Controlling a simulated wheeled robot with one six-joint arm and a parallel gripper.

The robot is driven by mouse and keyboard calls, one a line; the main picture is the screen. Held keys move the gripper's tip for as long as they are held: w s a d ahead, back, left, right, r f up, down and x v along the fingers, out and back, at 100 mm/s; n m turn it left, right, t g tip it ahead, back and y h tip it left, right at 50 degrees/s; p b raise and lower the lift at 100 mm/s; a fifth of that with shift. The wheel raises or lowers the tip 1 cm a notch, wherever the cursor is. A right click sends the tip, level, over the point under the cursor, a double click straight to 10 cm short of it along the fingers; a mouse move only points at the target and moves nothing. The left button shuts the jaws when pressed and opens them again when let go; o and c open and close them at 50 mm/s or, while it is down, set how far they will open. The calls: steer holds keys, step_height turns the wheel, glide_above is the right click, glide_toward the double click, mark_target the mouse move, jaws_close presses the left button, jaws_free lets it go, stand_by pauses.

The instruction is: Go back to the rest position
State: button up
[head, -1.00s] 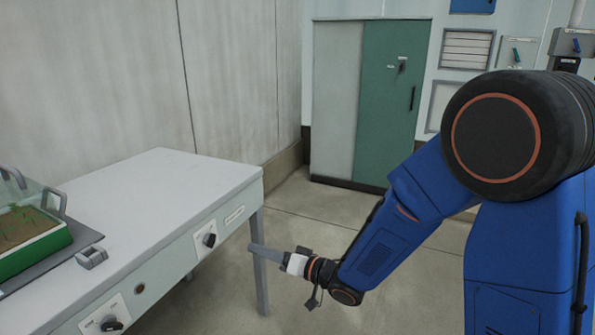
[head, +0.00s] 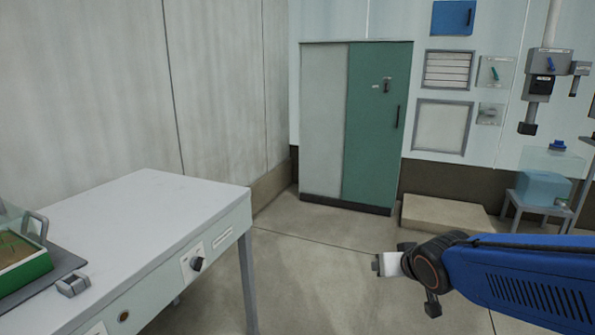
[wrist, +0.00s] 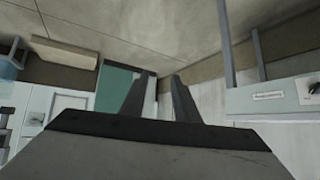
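My gripper (head: 378,264) is at the lower right of the head view, at the end of my blue arm, over the open floor and to the right of the table. It touches nothing there. In the wrist view my gripper (wrist: 161,82) shows two dark fingers standing apart with nothing held between them. The wrist picture looks turned over, with the floor at its top.
A white table (head: 150,205) with a knob (head: 197,264) on its front bears a green planter tray (head: 25,272) at left. A green and grey cabinet (head: 375,130) stands at the back. A low beige block (head: 445,213) and a blue tank (head: 543,188) are at right. Floor between is clear.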

steer(key=s+d+g, duration=0.2)
steer(key=s+d, duration=0.1)
steer(key=s, duration=0.8)
steer(key=s+d+g+h, duration=0.1)
steer(key=s+d+g, duration=0.2)
steer(key=s, duration=0.8)
steer(key=shift+d+f, duration=0.2)
steer(key=shift+d, duration=0.2)
